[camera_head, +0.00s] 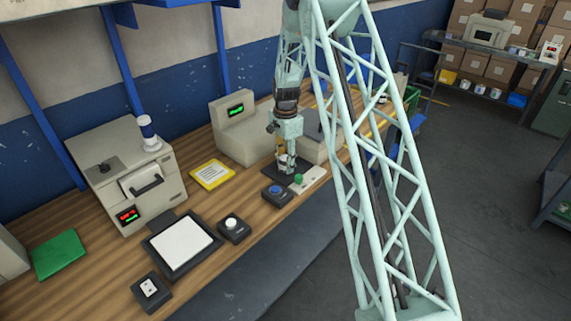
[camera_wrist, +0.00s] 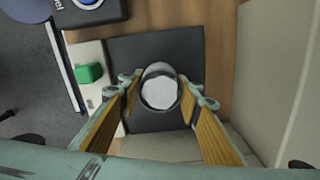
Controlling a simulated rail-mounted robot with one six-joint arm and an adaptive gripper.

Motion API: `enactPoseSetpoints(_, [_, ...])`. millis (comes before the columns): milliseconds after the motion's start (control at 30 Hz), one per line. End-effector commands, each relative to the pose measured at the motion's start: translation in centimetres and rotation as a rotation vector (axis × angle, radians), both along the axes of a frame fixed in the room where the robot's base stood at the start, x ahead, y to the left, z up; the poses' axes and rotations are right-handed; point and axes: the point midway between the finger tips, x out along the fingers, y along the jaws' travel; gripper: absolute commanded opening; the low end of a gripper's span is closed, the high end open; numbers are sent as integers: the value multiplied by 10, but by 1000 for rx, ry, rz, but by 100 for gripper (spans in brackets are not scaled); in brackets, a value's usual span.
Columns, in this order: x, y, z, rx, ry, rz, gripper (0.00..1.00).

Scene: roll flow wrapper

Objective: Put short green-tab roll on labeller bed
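My gripper (camera_wrist: 160,88) points down over a dark square pad (camera_wrist: 128,50) in front of the grey machine with a green display (camera_head: 237,138). A short round roll (camera_wrist: 160,92), white on top with a grey rim, is between its two yellow-padded fingers in the wrist view. The fingertips sit close along both sides of the roll; I cannot tell whether they press on it. No green tab shows on this roll. In the head view my gripper (camera_head: 286,168) is low over the pad (camera_head: 270,169), and the roll is hard to make out.
Beside the pad is a pale strip with a green block (camera_wrist: 90,73) and a blue-button box (camera_head: 277,194). A yellow-bordered sheet (camera_head: 212,174), a white-topped tray (camera_head: 181,246) and a machine carrying a blue-and-white cylinder (camera_head: 147,132) stand left. The grey machine's body closely borders the pad.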

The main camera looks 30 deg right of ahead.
Motion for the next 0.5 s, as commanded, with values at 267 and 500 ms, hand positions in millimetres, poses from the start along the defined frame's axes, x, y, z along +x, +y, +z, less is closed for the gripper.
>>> enactPoseSetpoints(267, [0,0,0,0,0,0,44])
enactPoseSetpoints(500, [0,0,1,0,0,0,44])
